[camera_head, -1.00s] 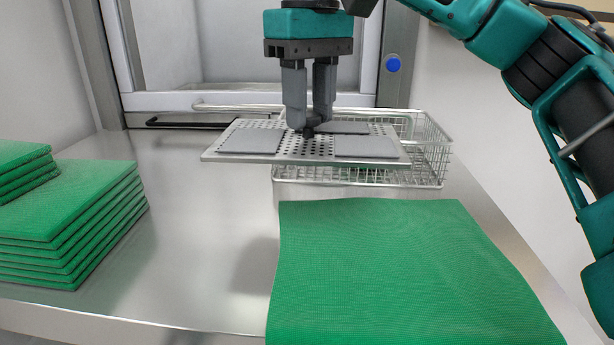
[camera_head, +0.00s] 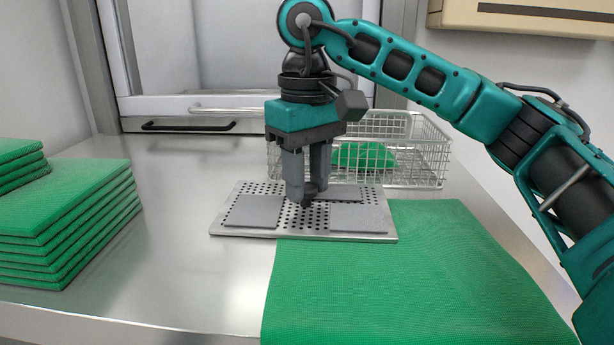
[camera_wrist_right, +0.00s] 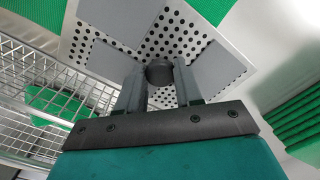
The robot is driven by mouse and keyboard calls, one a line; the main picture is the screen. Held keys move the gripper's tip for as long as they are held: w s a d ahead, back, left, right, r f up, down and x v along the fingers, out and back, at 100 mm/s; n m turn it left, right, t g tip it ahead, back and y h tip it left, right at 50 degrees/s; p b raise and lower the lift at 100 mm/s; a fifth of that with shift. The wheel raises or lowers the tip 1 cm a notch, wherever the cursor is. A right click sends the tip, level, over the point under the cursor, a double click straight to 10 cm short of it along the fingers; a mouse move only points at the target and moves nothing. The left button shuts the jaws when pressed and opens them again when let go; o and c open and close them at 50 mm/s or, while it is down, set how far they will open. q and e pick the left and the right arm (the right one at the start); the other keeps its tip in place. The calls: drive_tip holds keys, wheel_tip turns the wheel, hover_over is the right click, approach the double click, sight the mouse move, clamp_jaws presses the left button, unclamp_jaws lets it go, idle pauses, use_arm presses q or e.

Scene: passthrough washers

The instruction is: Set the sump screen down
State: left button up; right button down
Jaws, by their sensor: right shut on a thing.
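The sump screen (camera_head: 316,222) is a flat, perforated metal plate with several grey pads and a dark central knob (camera_wrist_right: 159,73). My right gripper (camera_head: 305,197) points down over its middle and is shut on the knob. The screen lies level and low, over the steel counter and the far left edge of the flat green mat (camera_head: 400,285). Whether its underside touches them I cannot tell. The right wrist view shows the plate (camera_wrist_right: 178,42) beyond the fingers. My left gripper is not in view.
A wire basket (camera_head: 425,165) with a green piece (camera_head: 362,155) inside stands just behind the screen. A stack of green mats (camera_head: 65,225) is at the left. The steel counter (camera_head: 180,210) is clear between stack and screen. A washer chamber is at the back.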

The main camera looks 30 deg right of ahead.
drive_tip(key=shift+s+f+b, duration=0.1)
drive_tip(key=shift+f+b, duration=0.3)
drive_tip(key=shift+f, duration=0.25)
drive_tip(key=c, duration=1)
unclamp_jaws()
drive_tip(key=shift+f, duration=0.1)
drive_tip(key=shift+c, duration=0.2)
drive_tip(key=o, duration=0.3)
drive_tip(key=shift+r, duration=0.25)
